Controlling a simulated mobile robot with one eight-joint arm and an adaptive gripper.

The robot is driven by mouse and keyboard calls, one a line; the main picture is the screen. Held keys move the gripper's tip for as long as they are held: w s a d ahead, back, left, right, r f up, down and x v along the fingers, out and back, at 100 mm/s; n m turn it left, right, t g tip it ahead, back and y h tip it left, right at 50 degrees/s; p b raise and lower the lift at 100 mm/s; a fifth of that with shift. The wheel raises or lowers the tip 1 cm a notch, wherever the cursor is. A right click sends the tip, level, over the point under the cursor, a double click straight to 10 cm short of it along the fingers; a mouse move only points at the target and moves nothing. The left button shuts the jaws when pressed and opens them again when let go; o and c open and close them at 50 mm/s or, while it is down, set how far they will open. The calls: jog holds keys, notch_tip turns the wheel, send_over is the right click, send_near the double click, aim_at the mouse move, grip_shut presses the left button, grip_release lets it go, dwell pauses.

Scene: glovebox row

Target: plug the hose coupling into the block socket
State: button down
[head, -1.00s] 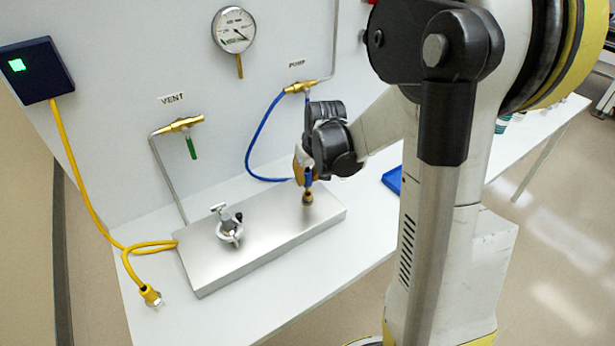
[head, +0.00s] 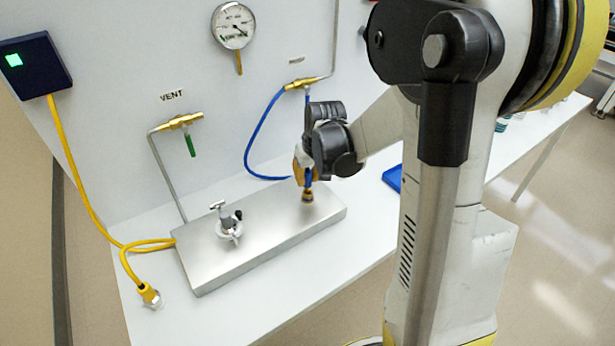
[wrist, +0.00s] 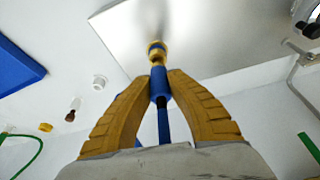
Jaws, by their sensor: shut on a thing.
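The hose coupling (head: 308,196) is a brass-coloured end on a blue hose, pointing down over the right part of the metal block (head: 205,268). My gripper (head: 307,176) is shut on the coupling's blue sleeve. In the wrist view, the yellow fingers of my gripper (wrist: 158,88) pinch the blue sleeve, and the brass coupling (wrist: 156,50) sticks out past them towards the block (wrist: 205,35). The socket is not visible; the coupling may cover it. I cannot tell whether the coupling touches the block. The blue hose (head: 253,140) loops up to the pump valve (head: 300,85).
A clamp-like fitting (head: 228,225) stands on the block's left part. The vent valve (head: 180,123) and a gauge (head: 233,27) are on the wall. A blue tray (head: 393,178) lies right of my gripper.

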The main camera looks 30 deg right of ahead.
jog(key=shift+f+b, duration=0.9)
jog(key=shift+f, duration=0.2)
jog(key=c, duration=1.3)
grip_release()
jog(key=shift+c, duration=0.2)
jog(key=shift+r, duration=0.1)
jog(key=v, duration=1.2)
jog(key=s+a+r+n+t, duration=0.1)
jog(key=s+a+r+t, duration=0.1)
jog(key=s+a, duration=1.1)
jog(key=shift+s+a+t+y, duration=0.35)
jog(key=shift+a+t, duration=0.25)
jog(key=shift+a, duration=0.35)
